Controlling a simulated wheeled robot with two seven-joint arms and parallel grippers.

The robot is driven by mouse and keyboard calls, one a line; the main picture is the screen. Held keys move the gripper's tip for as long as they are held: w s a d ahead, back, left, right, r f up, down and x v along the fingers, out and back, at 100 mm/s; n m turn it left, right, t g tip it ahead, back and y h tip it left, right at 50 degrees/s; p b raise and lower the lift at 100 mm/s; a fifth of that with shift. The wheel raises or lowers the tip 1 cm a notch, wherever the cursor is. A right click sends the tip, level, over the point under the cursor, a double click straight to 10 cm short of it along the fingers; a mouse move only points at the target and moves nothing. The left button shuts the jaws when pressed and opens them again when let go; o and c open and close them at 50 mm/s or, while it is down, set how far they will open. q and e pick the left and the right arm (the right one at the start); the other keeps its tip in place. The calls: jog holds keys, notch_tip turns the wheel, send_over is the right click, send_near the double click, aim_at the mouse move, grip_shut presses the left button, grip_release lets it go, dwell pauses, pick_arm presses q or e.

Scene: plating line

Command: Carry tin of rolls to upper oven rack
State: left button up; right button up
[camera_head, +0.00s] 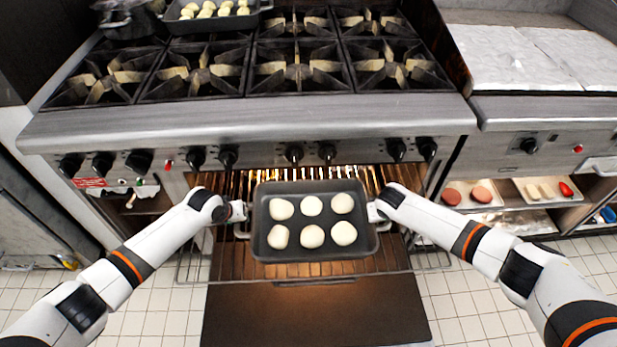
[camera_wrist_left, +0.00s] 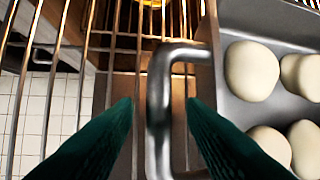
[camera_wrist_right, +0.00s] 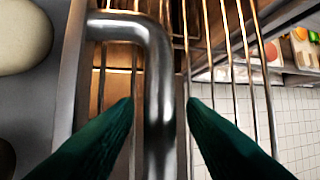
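The dark tin (camera_head: 313,186) holds several pale rolls (camera_head: 312,205) in two rows. It is level over the front part of the upper oven rack (camera_head: 225,262), which is pulled out of the lit oven. I cannot tell whether the tin touches the rack's wires. My left gripper (camera_head: 240,211) is at the tin's left handle; in the left wrist view the handle (camera_wrist_left: 159,100) stands between its parted fingers, with gaps. My right gripper (camera_head: 374,211) is at the right handle (camera_wrist_right: 161,100), also between parted fingers with gaps. Both handles are largely hidden in the head view.
The open oven door (camera_head: 315,315) lies below the rack. The knobbed stove front (camera_head: 260,125) runs above the opening. Another tin of rolls (camera_head: 210,24) and a pot (camera_head: 128,18) stand at the back of the burners. Food trays (camera_head: 510,191) sit on a shelf at right.

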jog(key=shift+r, duration=0.1)
pick_arm(q)
jog(key=v, duration=1)
jog(key=shift+r, duration=0.2)
pick_arm(e)
jog(key=v, duration=1.2)
